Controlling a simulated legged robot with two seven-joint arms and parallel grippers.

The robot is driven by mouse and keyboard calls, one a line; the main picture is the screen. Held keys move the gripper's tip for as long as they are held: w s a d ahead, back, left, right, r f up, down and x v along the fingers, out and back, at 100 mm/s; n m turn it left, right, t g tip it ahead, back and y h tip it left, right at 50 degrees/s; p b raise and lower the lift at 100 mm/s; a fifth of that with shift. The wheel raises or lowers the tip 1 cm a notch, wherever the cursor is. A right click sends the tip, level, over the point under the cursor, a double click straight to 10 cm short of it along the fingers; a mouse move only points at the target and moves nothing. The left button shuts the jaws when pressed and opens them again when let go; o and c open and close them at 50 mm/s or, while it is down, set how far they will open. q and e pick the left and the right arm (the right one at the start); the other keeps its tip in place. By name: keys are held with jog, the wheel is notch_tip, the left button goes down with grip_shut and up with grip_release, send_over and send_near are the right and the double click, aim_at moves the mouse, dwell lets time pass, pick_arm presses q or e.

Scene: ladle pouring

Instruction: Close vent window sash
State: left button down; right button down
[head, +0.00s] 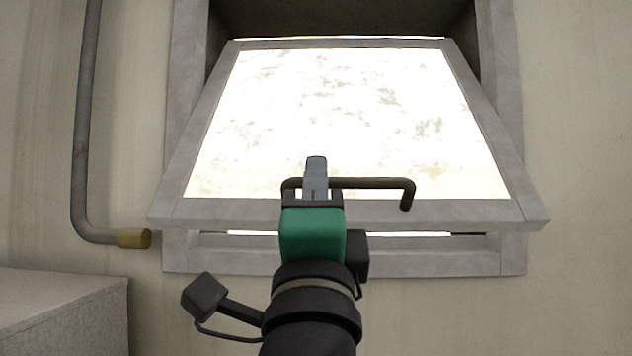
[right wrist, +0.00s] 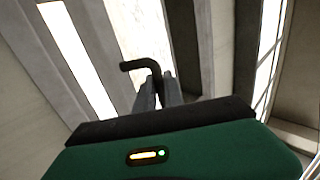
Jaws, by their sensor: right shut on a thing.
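The vent window sash (head: 420,213) is a grey frame around a bright pane. It is tilted open, with its lower edge standing out from the grey window frame (head: 400,262). A dark bar handle (head: 375,183) is fixed along the sash's lower rail. My right gripper (head: 315,175) is shut on the handle near its left end. In the right wrist view the fingers (right wrist: 158,90) are close together at the handle, and one bent end of the handle (right wrist: 140,64) sticks out past them. My left gripper is in neither view.
A grey pipe (head: 82,130) with a brass-coloured end (head: 133,239) runs down the wall left of the window. A grey block (head: 60,305) stands at the lower left. The wall right of the window is bare.

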jog(key=shift+d+r, duration=0.2)
jog(key=shift+d, duration=0.1)
dwell(0.7)
